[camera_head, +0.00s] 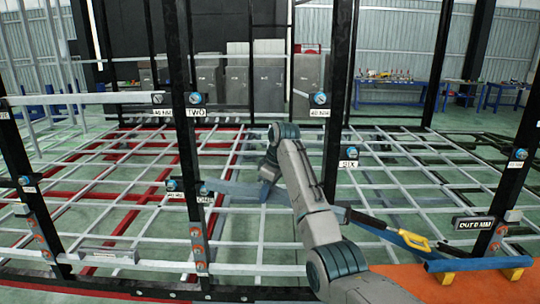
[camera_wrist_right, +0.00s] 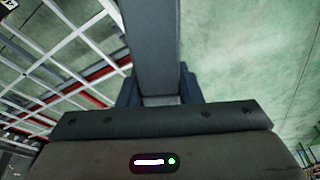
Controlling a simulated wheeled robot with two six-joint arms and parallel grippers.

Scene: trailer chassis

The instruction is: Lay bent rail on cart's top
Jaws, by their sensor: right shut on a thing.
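My right gripper (camera_head: 266,183) is at the end of my arm in the middle of the head view, in front of the lattice frame. It is shut on a blue-grey rail (camera_head: 232,187), which reaches left toward the black post labelled TWO. In the right wrist view the rail (camera_wrist_right: 152,45) runs straight away between the two dark fingers (camera_wrist_right: 158,92). Its bend cannot be made out clearly, and my arm hides part of it. The orange cart top (camera_head: 400,277) is at the lower right, with a blue bar on yellow blocks (camera_head: 478,264). My left gripper is not in view.
Black upright posts (camera_head: 188,130) and (camera_head: 340,100) with labels and blue-capped fittings stand close on both sides of my arm. A white and red lattice (camera_head: 110,185) lies behind. Blue tables (camera_head: 385,92) stand far back.

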